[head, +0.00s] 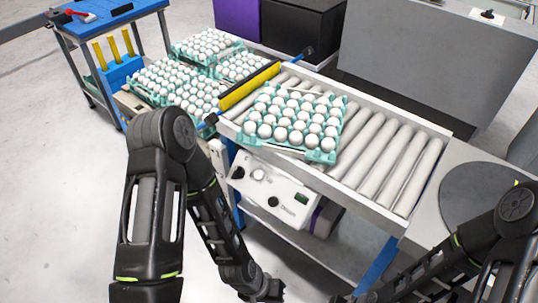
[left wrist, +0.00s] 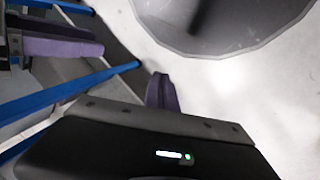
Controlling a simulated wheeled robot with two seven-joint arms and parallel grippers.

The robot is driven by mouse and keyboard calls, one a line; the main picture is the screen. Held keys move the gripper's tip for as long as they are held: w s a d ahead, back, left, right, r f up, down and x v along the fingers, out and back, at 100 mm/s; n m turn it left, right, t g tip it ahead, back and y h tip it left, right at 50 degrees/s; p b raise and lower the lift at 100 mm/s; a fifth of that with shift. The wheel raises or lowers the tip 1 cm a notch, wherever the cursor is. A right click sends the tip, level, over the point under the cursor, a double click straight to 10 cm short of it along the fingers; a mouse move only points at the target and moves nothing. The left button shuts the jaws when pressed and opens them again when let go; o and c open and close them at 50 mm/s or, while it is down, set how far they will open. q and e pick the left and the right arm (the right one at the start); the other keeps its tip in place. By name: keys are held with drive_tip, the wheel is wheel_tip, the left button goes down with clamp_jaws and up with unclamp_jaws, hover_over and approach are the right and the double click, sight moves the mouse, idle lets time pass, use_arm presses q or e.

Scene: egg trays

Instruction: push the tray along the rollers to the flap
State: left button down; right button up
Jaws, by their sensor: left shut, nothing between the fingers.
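A turquoise tray of white eggs (head: 337,157) sits on the grey rollers (head: 385,153), towards their left end. A yellow bar with dark ends (head: 248,86), which looks like the flap, crosses that end just left of the tray. My left gripper (head: 270,290) hangs low at the bottom of the head view, in front of and below the conveyor, away from the tray. It is shut and empty; purplish fingers (left wrist: 162,92) show in the left wrist view. My right forearm comes in from the lower right; only a dark sliver at the bottom edge may be its gripper.
Beyond the yellow bar stand several more egg trays (head: 160,81). A control box with knobs (head: 275,195) is on the conveyor's near side. A blue cart (head: 104,32) is at upper left, a grey cabinet (head: 425,60) behind, and a dark round disc (head: 470,190) at right.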

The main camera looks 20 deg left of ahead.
use_arm(q)
drive_tip(key=a+n+g+b, duration=0.2)
drive_tip(key=a+n+b, duration=0.15)
drive_tip(key=n, duration=0.75)
drive_tip(key=w+a+r+n+t+h+b, duration=0.3)
drive_tip(key=w+r+n, duration=0.35)
drive_tip(key=n, duration=0.55)
drive_tip(key=w+r+n+t+h+b, duration=0.25)
drive_tip(key=w+r+n+h, duration=0.35)
drive_tip(key=n, duration=0.5)
drive_tip(key=w+a+r+n+t, duration=0.8)
drive_tip(key=r+n, duration=0.1)
drive_tip(key=r, duration=0.3)
drive_tip(key=shift+w+a+r, duration=0.15)
drive_tip(key=shift+a+r, duration=0.05)
drive_tip(key=shift+a, duration=0.2)
drive_tip(key=shift+t, duration=0.25)
